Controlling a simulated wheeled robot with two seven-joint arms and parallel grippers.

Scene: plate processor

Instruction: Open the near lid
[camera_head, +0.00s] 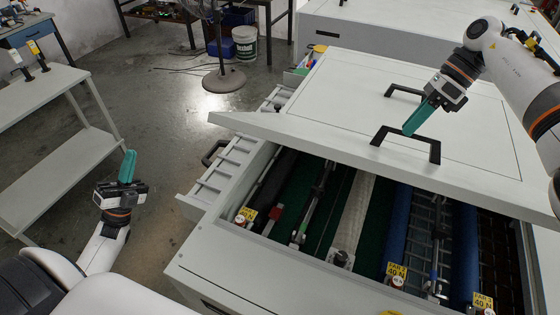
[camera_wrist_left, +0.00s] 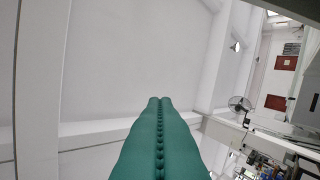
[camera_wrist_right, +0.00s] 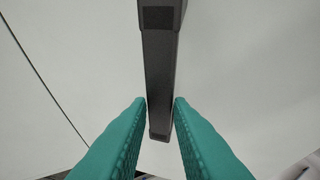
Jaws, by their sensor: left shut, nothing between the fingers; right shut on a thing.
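The near lid (camera_head: 300,137) is a large white panel. It stands tilted, with its near edge raised above the white machine body (camera_head: 240,262), and rollers show in the gap below. A black bracket handle (camera_head: 436,152) is on the lid near that edge. My right gripper (camera_head: 409,131) is at this handle, its teal fingers shut on it. In the right wrist view the dark handle bar (camera_wrist_right: 158,75) runs between the fingertips (camera_wrist_right: 160,103). My left gripper (camera_head: 130,155) is shut and empty, pointing up, left of the machine. Its fingers touch each other in the left wrist view (camera_wrist_left: 160,103).
A second black handle (camera_head: 403,90) sits further back on the white top. Blue rollers (camera_head: 396,225) and yellow labels (camera_head: 397,269) show inside the opening. A grey workbench (camera_head: 50,95) stands at left, with a fan (camera_head: 222,78) behind. Floor between bench and machine is clear.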

